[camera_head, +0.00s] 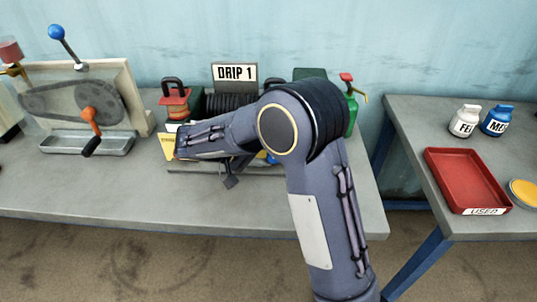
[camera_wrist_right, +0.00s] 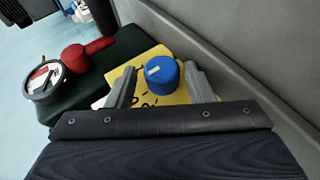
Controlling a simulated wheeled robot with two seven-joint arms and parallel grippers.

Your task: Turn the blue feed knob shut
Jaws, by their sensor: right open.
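The blue feed knob (camera_wrist_right: 163,74) shows in the right wrist view, with a white mark on its top and a yellow plate (camera_wrist_right: 150,100) around it. My right gripper (camera_wrist_right: 160,69) is open, with one finger on each side of the knob. The fingers look apart from the knob, but I cannot tell how close they are in depth. The knob between my fingers cannot be made out there. My left gripper is not in view.
A red handle (camera_wrist_right: 84,53) and a round dial (camera_wrist_right: 43,80) sit near the knob on a green body. A green can (camera_head: 350,108) stands right of the unit, and a cranked machine (camera_head: 75,100) stands left. The front of the bench (camera_head: 100,195) is clear.

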